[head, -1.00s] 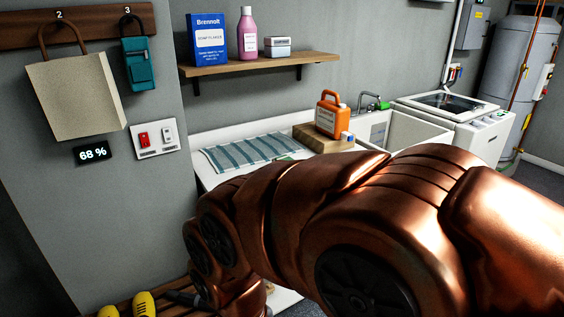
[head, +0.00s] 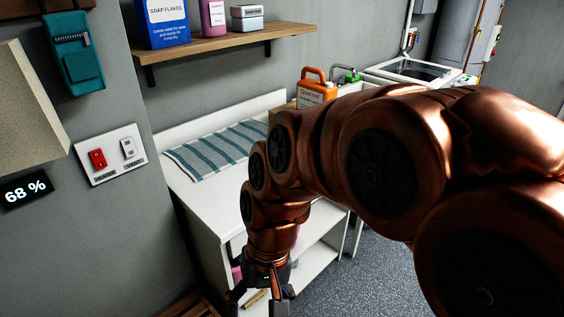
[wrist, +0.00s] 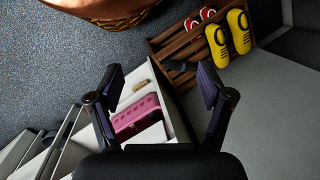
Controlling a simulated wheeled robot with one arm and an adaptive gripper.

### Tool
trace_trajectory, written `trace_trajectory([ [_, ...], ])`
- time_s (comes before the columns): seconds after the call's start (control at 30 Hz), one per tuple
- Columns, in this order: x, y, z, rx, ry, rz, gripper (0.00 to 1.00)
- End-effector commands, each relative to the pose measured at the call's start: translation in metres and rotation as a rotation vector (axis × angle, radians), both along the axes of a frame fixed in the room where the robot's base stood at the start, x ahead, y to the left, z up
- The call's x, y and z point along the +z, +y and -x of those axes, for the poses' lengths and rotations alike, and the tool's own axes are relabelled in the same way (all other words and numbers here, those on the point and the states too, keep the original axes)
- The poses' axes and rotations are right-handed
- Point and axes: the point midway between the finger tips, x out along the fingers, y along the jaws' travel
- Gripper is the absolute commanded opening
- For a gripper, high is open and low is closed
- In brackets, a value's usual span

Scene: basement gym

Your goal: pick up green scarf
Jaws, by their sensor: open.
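I cannot make out a green scarf in either current view. My gripper (head: 258,300) points down in front of the white cabinet, low in the head view. In the wrist view my gripper (wrist: 160,80) has its two dark fingers spread wide with nothing between them. My copper arm hides part of the counter and the floor on the right.
A wooden rack (wrist: 172,50) holds yellow shoes (wrist: 217,46). A basket (wrist: 115,10) stands on the floor. Speckled floor (wrist: 65,70) is clear.

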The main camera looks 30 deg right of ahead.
Motion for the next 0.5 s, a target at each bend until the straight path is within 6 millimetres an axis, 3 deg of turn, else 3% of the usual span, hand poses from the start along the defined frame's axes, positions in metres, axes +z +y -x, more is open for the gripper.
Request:
trace_trajectory([
  [0.13, -0.003, 0.014, -0.060, -0.285, 0.007, -0.153, 0.99],
  [0.27, 0.000, 0.015, -0.116, -0.534, 0.019, -0.290, 1.00],
  [0.37, 0.002, 0.004, -0.162, -0.733, 0.030, -0.396, 1.00],
  [0.5, 0.004, -0.026, -0.222, -1.015, 0.058, -0.549, 1.00],
])
